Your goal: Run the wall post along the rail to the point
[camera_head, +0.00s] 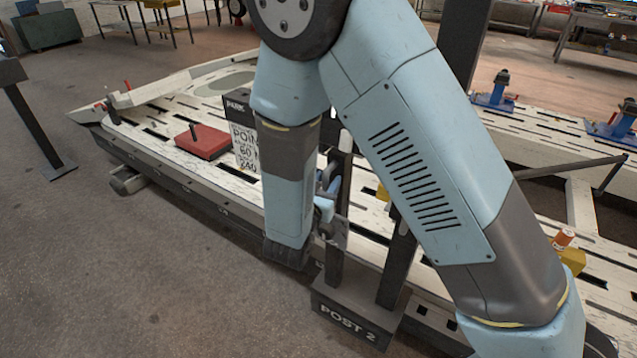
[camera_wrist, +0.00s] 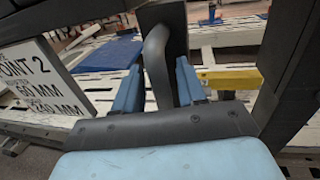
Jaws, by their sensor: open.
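The wall post, a dark post on a base marked POST 2 (camera_head: 350,322), stands at the near side of the frame bench. A white sign (camera_head: 243,148) lettered "POINT" stands further along to the left. The sign also shows at the left of the wrist view, reading "POINT 2" (camera_wrist: 42,78). My gripper (camera_head: 326,203) is partly hidden by my arm in the head view. In the wrist view my gripper (camera_wrist: 160,88) is open, with a dark curved bar (camera_wrist: 157,62) between its blue fingers. I cannot tell whether either finger touches the bar.
The pale slotted bench (camera_head: 180,165) carries a red plate with an upright pin (camera_head: 203,141) left of the sign. A yellow block (camera_wrist: 232,78) lies beyond my right finger. Blue clamps (camera_head: 495,90) stand at the back right. Open floor (camera_head: 130,270) lies at the front left.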

